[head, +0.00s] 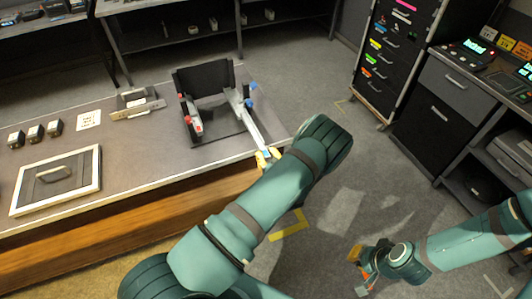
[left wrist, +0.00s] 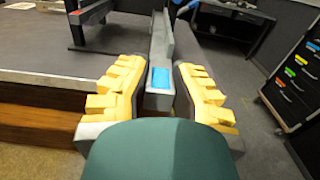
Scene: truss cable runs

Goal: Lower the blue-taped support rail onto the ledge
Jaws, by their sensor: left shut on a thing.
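The grey support rail (head: 254,126) shows at the right side of a dark stand (head: 203,78) on the workbench. Its near end, with a blue tape band (left wrist: 160,78), sits between the yellow fingers of my left gripper (head: 267,158). The left gripper (left wrist: 158,92) is shut on the rail at the bench's right front edge. I cannot tell whether the rail's far end rests on a ledge or is raised. A matching rail with red marks (head: 194,120) is at the stand's left side. My right gripper (head: 361,270) is low over the floor, its fingers too small to judge.
A framed panel with a handle (head: 56,180), small dark blocks (head: 34,133) and a metal bracket (head: 137,104) lie on the bench's left part. A drawer cabinet (head: 385,60) stands at right. The floor between is open.

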